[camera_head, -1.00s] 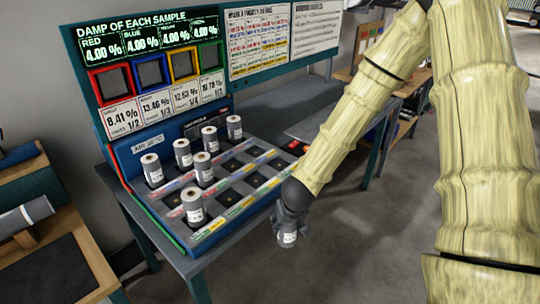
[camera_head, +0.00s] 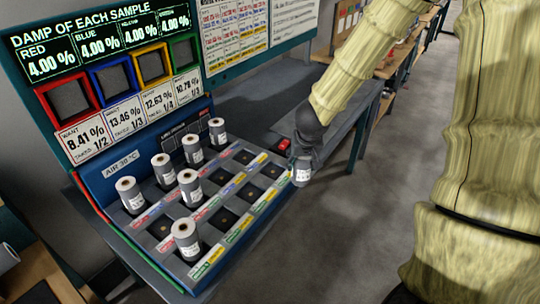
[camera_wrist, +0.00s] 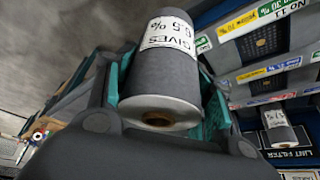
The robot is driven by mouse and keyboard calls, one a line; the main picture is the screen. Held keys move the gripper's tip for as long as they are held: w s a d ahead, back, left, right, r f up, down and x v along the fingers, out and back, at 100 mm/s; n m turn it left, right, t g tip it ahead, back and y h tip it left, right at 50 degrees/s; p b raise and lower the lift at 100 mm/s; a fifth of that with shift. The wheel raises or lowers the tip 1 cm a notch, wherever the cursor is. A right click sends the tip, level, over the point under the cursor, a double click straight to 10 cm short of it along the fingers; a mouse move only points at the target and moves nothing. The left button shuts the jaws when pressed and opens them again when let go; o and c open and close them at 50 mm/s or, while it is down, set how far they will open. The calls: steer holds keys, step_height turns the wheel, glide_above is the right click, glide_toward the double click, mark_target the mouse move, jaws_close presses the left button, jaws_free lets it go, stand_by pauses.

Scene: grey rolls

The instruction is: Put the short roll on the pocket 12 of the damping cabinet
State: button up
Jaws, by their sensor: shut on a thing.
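My gripper (camera_head: 304,160) is shut on a short grey roll (camera_head: 301,175) with a white label, just off the right edge of the damping cabinet (camera_head: 187,283). The cabinet holds a grid of dark pockets with coloured label strips. Several grey rolls stand upright in it, mostly at the left and back. The right-hand pockets (camera_head: 250,192) are empty. A NO.11 label (camera_wrist: 300,5) shows in the wrist view; I cannot make out a number 12.
A display panel (camera_head: 98,38) with four coloured frames rises behind the cabinet. A small red object (camera_head: 284,144) lies near the cabinet's back right corner. A grey table (camera_head: 262,100) stands behind. Open floor (camera_head: 350,240) lies to the right.

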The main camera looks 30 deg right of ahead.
steer(key=shift+w+a+f+p, duration=0.35)
steer(key=shift+w+f, duration=0.45)
steer(key=shift+w, duration=1.35)
steer(key=shift+w+a+f+p, duration=0.3)
steer(key=shift+w+f, duration=0.55)
steer(key=shift+w, duration=1.35)
steer(key=shift+w+a+f+p, duration=0.35)
steer(key=shift+w+f, duration=0.45)
steer(key=shift+w, duration=1.35)
steer(key=shift+f, duration=0.1)
steer(key=o, duration=1.1)
steer(key=shift+o, duration=0.2)
steer(key=shift+s+a+r, duration=0.1)
steer(key=shift+r, duration=0.6)
steer(key=p+v, duration=0.1)
steer(key=v, duration=1)
